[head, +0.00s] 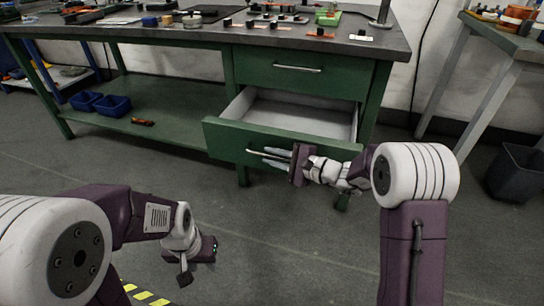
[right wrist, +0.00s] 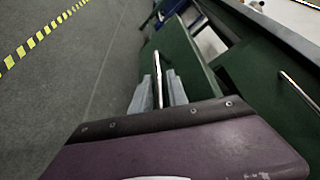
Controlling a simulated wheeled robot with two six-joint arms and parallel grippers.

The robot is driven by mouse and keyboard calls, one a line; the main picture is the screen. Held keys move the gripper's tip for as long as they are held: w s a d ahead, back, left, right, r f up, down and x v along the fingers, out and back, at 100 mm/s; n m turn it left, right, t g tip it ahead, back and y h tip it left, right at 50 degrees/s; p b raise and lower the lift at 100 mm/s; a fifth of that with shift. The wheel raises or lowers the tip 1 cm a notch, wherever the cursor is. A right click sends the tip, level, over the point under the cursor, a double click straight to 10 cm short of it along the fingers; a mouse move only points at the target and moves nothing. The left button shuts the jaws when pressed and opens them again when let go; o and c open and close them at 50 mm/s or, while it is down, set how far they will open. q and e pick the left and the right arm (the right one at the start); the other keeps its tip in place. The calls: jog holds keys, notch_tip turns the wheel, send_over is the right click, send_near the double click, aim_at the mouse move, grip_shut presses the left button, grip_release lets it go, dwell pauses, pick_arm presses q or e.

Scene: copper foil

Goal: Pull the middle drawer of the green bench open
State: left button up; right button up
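The green bench (head: 216,55) has a shut top drawer (head: 270,70) with a metal bar handle. Below it a green-fronted drawer (head: 225,137) stands well out, showing its empty pale inside; whether another drawer lies beneath is hidden. My right gripper (head: 277,157) is at this drawer's front, its grey fingers closed in on the bar handle. In the right wrist view the handle (right wrist: 158,80) runs between the two fingers, close to both. My left gripper (head: 184,274) hangs low over the floor, away from the bench; its finger opening is unclear.
Tools and small parts lie on the bench top (head: 215,37). Blue bins (head: 112,105) stand on the lower shelf. A dark waste bin (head: 515,175) and another table (head: 500,40) are at the right. Floor before the drawer is clear.

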jog(key=shift+s+d+r, duration=0.15)
jog(key=shift+d+r, duration=0.05)
jog(key=shift+d, duration=0.05)
jog(key=p+v, duration=0.3)
jog(key=v, duration=0.5)
jog(key=shift+s+d+p, duration=0.15)
jog(key=shift+s+p, duration=0.05)
jog(key=shift+p, duration=0.2)
jog(key=shift+f, duration=0.15)
